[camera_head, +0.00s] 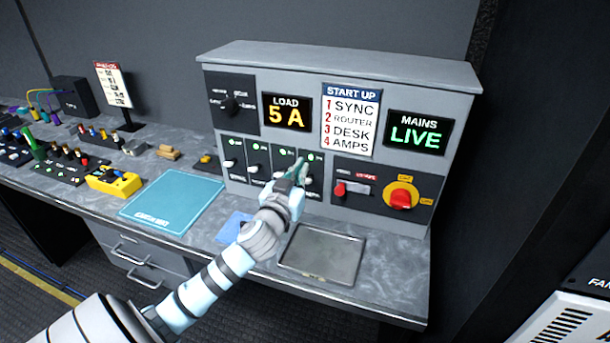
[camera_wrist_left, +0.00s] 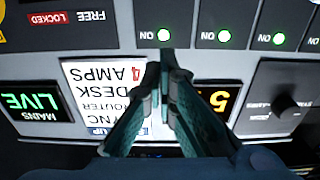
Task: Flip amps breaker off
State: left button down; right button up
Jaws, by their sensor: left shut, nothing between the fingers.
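A row of breaker switches is on the front of the grey power panel (camera_head: 350,72). The rightmost breaker (camera_head: 315,158), fourth in the row, is partly hidden behind my left gripper (camera_head: 298,170). The start-up sign (camera_head: 350,118) lists AMPS fourth.
The load display (camera_head: 287,113) reads 5 A and the mains display (camera_head: 416,132) reads LIVE. A red knob on yellow (camera_head: 401,198) and a red lockout switch (camera_head: 341,188) sit to the right. A grey tray (camera_head: 322,253) and blue mat (camera_head: 172,203) lie on the desk.

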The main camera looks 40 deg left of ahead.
aim_at(308, 180)
pick_arm(q)
jog(key=x, duration=0.4)
jog(key=shift+r, duration=0.1)
notch_tip(308, 180, down, 3)
jog(key=shift+s+d+f, duration=0.1)
jog(key=shift+s+f, duration=0.05)
jog(key=shift+f, duration=0.1)
jog(key=shift+s+f+b, duration=0.2)
jog(key=shift+f+b, duration=0.05)
jog(key=shift+b, duration=0.05)
jog(key=shift+d, duration=0.1)
